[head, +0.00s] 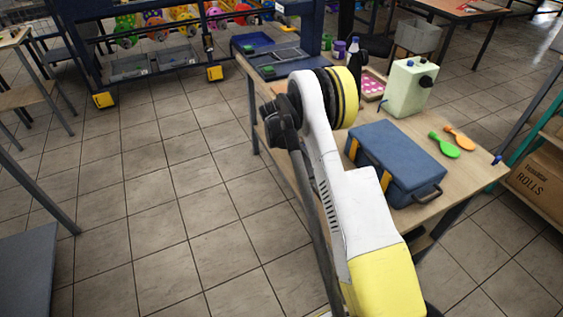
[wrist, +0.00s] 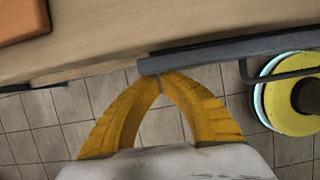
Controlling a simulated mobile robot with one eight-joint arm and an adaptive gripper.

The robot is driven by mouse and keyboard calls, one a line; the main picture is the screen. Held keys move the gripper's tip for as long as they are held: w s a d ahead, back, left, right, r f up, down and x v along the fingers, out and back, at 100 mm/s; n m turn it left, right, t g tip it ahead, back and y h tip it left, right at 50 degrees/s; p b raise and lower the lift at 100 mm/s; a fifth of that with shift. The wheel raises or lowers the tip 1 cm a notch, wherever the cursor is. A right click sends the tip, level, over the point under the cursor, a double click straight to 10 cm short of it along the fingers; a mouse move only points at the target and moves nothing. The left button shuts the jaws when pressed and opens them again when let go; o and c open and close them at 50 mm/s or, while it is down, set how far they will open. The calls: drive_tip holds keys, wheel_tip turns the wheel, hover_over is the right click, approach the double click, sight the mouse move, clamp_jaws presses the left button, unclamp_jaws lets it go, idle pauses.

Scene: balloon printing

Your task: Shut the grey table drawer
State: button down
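A dark grey bar-like front, which looks like the grey table drawer (wrist: 215,52), runs along the edge of the wooden table in the wrist view. A thin dark handle (wrist: 278,76) sticks out from it at the right. How far the drawer stands out of the table is hard to tell. My gripper (wrist: 160,77) has its two yellow fingers brought together at the tips, with nothing seen between them. The tips are at the left part of the drawer front; I cannot tell whether they touch it. In the head view my arm hides the gripper and the drawer front.
The wooden table (head: 471,172) carries a blue case (head: 395,157), a pale green canister (head: 405,88), and green (head: 444,146) and orange (head: 459,138) paddle-shaped items. A blue rack (head: 150,65) stands behind. The tiled floor (head: 170,210) to the left is clear.

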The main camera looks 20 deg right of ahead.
sight(303, 154)
drive_tip(key=shift+d, duration=1.5)
drive_tip(key=shift+a, duration=0.1)
